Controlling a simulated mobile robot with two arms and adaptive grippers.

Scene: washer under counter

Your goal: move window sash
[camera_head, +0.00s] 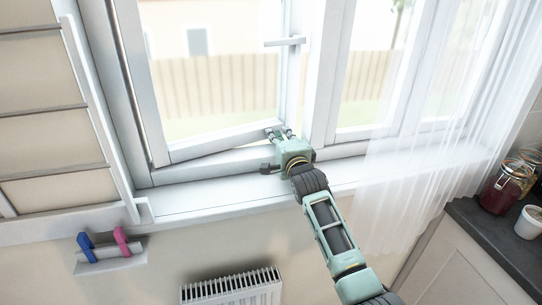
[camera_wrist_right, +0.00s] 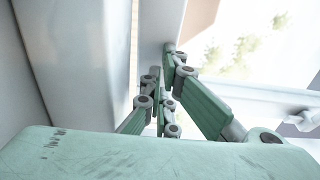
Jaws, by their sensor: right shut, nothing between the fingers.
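The window sash (camera_head: 222,138) is the white-framed left pane, with a lever handle (camera_head: 285,41) on its right stile. It stands ajar: the gap between its bottom rail and the fixed frame (camera_head: 215,165) widens toward the right. My right gripper (camera_head: 280,133) is at the sash's lower right corner, shut with nothing between its fingers. In the right wrist view its green fingers (camera_wrist_right: 161,75) point at a white upright edge (camera_wrist_right: 160,25); I cannot tell whether they touch it. My left gripper is not in view.
A sheer curtain (camera_head: 420,160) hangs at the right. A blind (camera_head: 50,110) covers the left. Below the sill are a small shelf (camera_head: 112,262) with blue and pink items and a radiator (camera_head: 232,290). Jars (camera_head: 508,185) stand on the dark counter (camera_head: 490,235).

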